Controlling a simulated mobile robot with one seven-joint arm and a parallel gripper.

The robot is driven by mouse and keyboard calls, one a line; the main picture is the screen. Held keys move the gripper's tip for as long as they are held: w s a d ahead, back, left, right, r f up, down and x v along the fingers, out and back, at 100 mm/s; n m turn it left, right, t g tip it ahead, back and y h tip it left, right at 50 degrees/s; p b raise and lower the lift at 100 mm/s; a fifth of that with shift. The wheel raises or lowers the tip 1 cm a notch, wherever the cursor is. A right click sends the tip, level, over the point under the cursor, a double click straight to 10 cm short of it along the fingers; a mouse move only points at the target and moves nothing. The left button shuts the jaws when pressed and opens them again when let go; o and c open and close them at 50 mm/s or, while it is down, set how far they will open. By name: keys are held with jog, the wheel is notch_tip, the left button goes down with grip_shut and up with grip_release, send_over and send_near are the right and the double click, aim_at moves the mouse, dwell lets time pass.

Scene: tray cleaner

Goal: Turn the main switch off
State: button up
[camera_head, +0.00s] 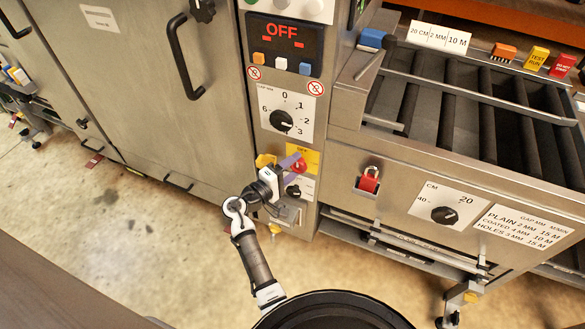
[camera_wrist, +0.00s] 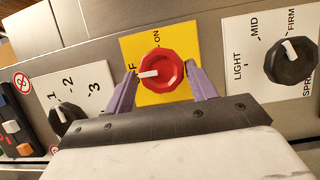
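The main switch is a red knob (camera_wrist: 168,66) on a yellow plate (camera_wrist: 132,52). In the wrist view its white pointer points left, toward the partly hidden word ending in F; ON is printed above the knob. In the head view the yellow plate (camera_head: 312,155) reads OFF at its top, and the red knob (camera_head: 302,164) is partly hidden by my fingers. My gripper (camera_wrist: 161,73) is open, with one purple finger on each side of the knob and a small gap visible on both sides. It also shows in the head view (camera_head: 297,168).
A display (camera_head: 285,40) above reads OFF. A numbered dial (camera_head: 281,121) sits above the switch and a LIGHT-MID-FIRM dial (camera_wrist: 290,60) below it. A roller conveyor (camera_head: 435,105) is at the right.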

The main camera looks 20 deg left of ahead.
jog(key=shift+o, duration=0.9)
jog(key=shift+f, duration=0.1)
jog(key=shift+s, duration=0.1)
jog(key=shift+s+a, duration=0.1)
jog(key=shift+s, duration=0.1)
jog(key=b+v, duration=0.3)
jog(key=v, duration=1)
jog(key=shift+s+a, duration=0.1)
